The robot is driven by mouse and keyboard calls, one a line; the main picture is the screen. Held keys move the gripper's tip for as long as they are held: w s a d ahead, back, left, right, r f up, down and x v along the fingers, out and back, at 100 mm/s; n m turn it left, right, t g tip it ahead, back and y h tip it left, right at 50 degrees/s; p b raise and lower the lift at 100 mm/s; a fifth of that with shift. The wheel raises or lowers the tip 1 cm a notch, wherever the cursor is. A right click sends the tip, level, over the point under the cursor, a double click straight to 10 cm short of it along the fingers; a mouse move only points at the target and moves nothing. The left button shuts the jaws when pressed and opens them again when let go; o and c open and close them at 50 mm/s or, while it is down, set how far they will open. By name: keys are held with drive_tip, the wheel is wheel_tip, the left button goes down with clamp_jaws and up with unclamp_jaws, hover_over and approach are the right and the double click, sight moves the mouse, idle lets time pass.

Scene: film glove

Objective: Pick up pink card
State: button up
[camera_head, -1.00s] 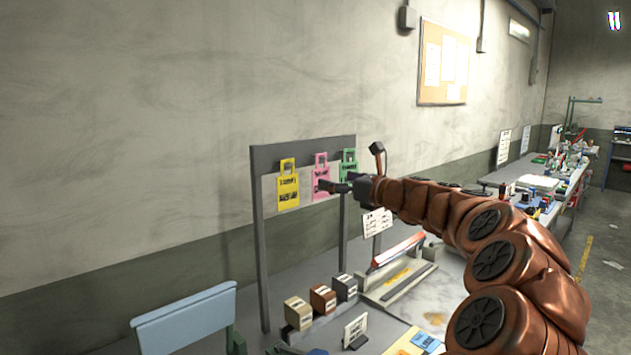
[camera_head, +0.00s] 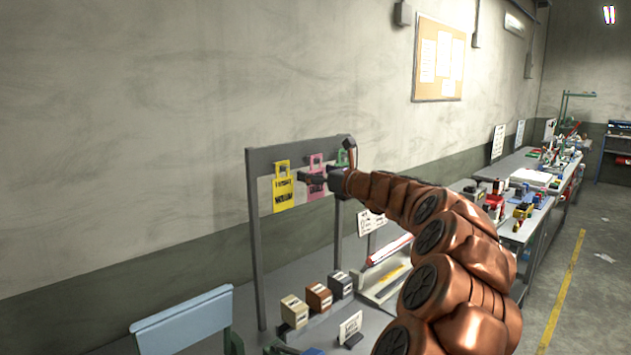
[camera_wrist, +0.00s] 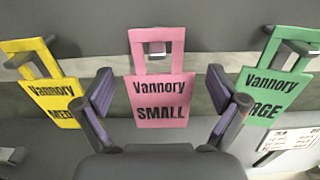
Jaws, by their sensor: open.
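The pink card (camera_wrist: 160,101), marked "Vannory SMALL", hangs by its square loop from a hook on the dark rack. It is centred in the wrist view, between the two fingers of my gripper (camera_wrist: 161,103). The fingers stand apart on either side of it, with a gap to each edge. In the head view the pink card (camera_head: 316,190) is partly hidden behind my gripper (camera_head: 312,180).
A yellow card (camera_wrist: 45,95) hangs to the left and a green card (camera_wrist: 272,95) to the right, close beside the fingers. The rack (camera_head: 254,240) stands on a bench with small boxes (camera_head: 319,296). A blue chair (camera_head: 183,325) is at the lower left.

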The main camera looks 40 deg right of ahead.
drive_tip(key=shift+c, duration=0.2)
drive_tip(key=c, duration=0.8)
drive_tip(key=shift+r, duration=0.1)
drive_tip(key=shift+s+r, duration=0.1)
drive_tip(key=shift+r, duration=0.6)
drive_tip(key=s+b, duration=0.1)
drive_tip(key=s, duration=0.5)
drive_tip(key=s+b, duration=0.1)
drive_tip(key=s, duration=0.5)
drive_tip(key=s+b, duration=0.2)
drive_tip(key=s, duration=0.3)
drive_tip(key=shift+s+a, duration=0.25)
drive_tip(key=shift+s, duration=0.15)
